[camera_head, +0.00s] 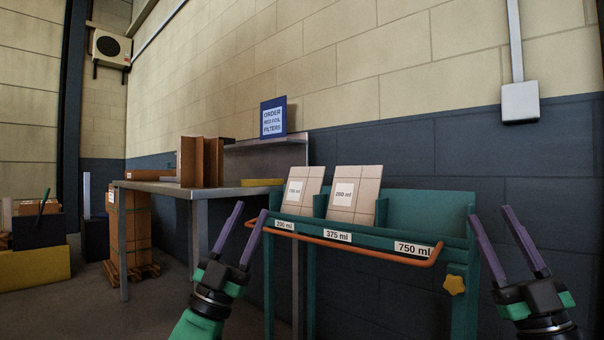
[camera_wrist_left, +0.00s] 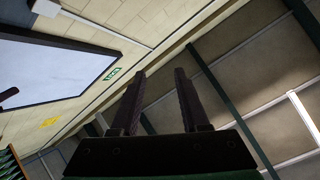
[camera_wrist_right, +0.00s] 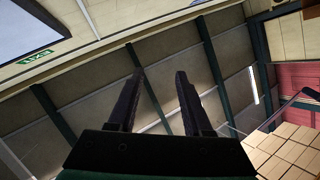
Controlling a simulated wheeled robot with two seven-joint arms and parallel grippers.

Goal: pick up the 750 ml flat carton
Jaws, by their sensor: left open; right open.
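A teal rack (camera_head: 372,238) has three bays with front labels; the middle one reads 375 ml and the right one 750 ml (camera_head: 413,249). The left label is hard to read. A tan flat carton (camera_head: 312,187) leans in the left bay and another flat carton (camera_head: 367,190) in the middle bay; their small white labels end in ml, the numbers unclear. The 750 ml bay shows no carton. My left gripper (camera_head: 251,209) is open and empty, in front of the rack's left end. My right gripper (camera_head: 490,213) is open and empty, right of the rack.
An orange rail (camera_head: 345,246) runs along the rack's front, with a yellow knob (camera_head: 454,285) at its right. A steel table (camera_head: 190,190) behind left holds brown upright boards (camera_head: 201,162) and a yellow tray (camera_head: 262,182).

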